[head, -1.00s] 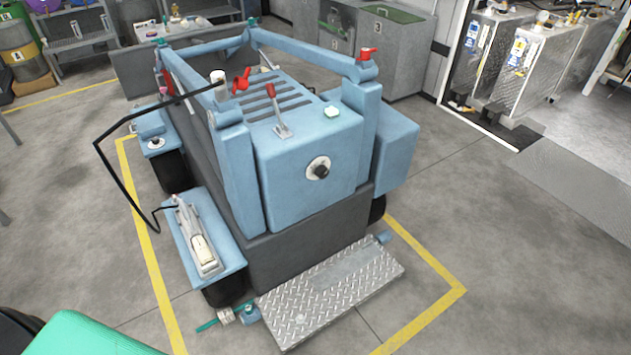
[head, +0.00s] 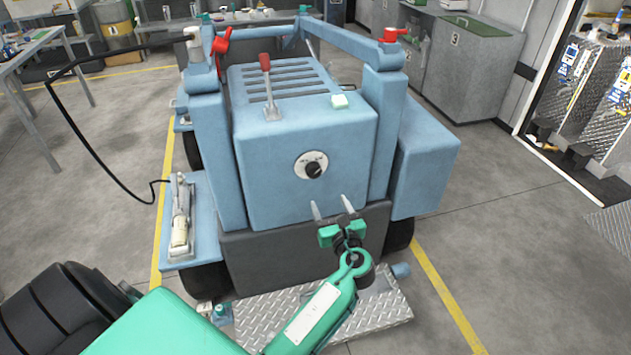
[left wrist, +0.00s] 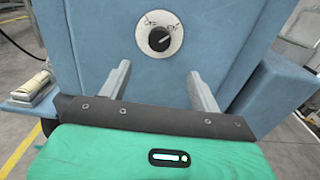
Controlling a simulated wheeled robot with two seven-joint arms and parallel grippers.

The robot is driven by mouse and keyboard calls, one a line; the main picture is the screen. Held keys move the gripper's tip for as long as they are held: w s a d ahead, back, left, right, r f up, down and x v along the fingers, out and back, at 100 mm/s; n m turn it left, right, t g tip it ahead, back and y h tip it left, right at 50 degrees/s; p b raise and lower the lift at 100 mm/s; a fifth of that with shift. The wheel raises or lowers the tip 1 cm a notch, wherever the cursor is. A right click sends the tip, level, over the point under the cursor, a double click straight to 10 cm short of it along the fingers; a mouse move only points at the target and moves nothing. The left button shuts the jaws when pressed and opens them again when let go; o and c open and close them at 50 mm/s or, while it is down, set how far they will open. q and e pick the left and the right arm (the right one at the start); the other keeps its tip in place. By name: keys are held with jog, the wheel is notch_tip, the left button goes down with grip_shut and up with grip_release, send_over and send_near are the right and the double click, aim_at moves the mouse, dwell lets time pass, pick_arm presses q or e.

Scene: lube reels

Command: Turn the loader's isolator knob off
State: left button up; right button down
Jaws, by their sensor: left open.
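The isolator knob (head: 313,169) is a black knob on a round white plate, on the front panel of the blue loader (head: 270,190). In the left wrist view the knob (left wrist: 159,40) is above and between my fingers, with its pointer tilted and small markings on the plate above it. My left gripper (head: 332,209) is open and empty, just below the knob and apart from it. Its two fingers (left wrist: 160,82) point toward the panel. My right gripper is not in view.
A tread-plate step (head: 385,318) juts out below. Grey floor lies free to the right.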

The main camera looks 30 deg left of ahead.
aim_at(315, 172)
pick_arm(q)
jog(key=p+x, duration=0.1)
jog(key=x, duration=1.2)
jog(key=shift+w+a+r, duration=0.15)
jog(key=shift+a, duration=0.2)
jog(key=c, duration=1)
